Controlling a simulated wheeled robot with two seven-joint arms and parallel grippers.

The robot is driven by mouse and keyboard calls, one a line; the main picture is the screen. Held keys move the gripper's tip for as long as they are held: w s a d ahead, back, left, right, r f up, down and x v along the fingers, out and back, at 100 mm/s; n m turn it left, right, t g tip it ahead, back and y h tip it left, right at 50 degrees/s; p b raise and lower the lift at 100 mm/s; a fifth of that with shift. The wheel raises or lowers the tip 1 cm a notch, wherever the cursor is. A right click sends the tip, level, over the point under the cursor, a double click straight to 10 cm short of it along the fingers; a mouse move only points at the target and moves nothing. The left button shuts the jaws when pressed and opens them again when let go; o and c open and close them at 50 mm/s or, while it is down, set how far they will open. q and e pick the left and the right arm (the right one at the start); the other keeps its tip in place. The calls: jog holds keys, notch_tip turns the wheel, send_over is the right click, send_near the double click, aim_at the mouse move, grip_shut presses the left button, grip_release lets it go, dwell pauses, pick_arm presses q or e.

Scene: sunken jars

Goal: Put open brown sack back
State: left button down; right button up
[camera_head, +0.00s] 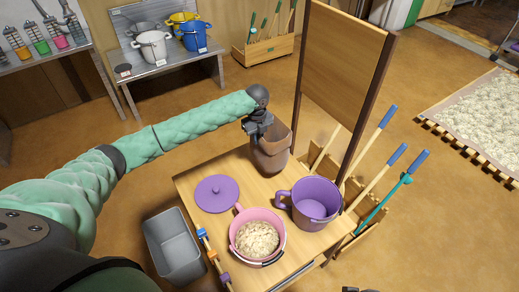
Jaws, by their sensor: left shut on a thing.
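The open brown sack (270,154) is at the back of the small wooden table (195,181), in front of the upright wooden panel. My left gripper (259,133) is at the sack's upper left rim and is shut on it. The sack looks upright, with its open top showing. I cannot tell whether its base touches the table. The gripper's fingertips are partly hidden against the sack. My right gripper is not clearly in view.
On the table are a purple lid (217,193), a pink pot (258,222) of pale flakes and a purple pot (315,203). A grey bin (173,246) stands at left. Blue-tipped handles (388,117) rise at right beside the tall panel (340,65).

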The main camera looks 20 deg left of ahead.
pick_arm(q)
jog(key=shift+f+p, duration=0.35)
jog(key=shift+f, duration=2.4)
pick_arm(e)
jog(key=shift+s+d+r, duration=0.3)
jog(key=shift+d+r, duration=0.25)
jog(key=shift+r, duration=0.3)
pick_arm(q)
jog(key=c, duration=1.5)
grip_release()
jog(key=shift+f, duration=0.1)
pick_arm(e)
jog(key=shift+f, duration=0.1)
jog(key=shift+d, duration=0.1)
pick_arm(q)
notch_tip(320, 180, up, 11)
jog(key=shift+f+b, duration=0.1)
jog(key=shift+b, duration=0.6)
jog(key=shift+s+a+r, duration=0.1)
jog(key=shift+r, duration=0.65)
pick_arm(e)
jog(key=shift+w+a+f, duration=0.25)
jog(key=shift+a+f, duration=0.35)
jog(key=shift+w+a+f, duration=0.25)
jog(key=shift+a+f, duration=0.3)
jog(key=shift+f, duration=0.05)
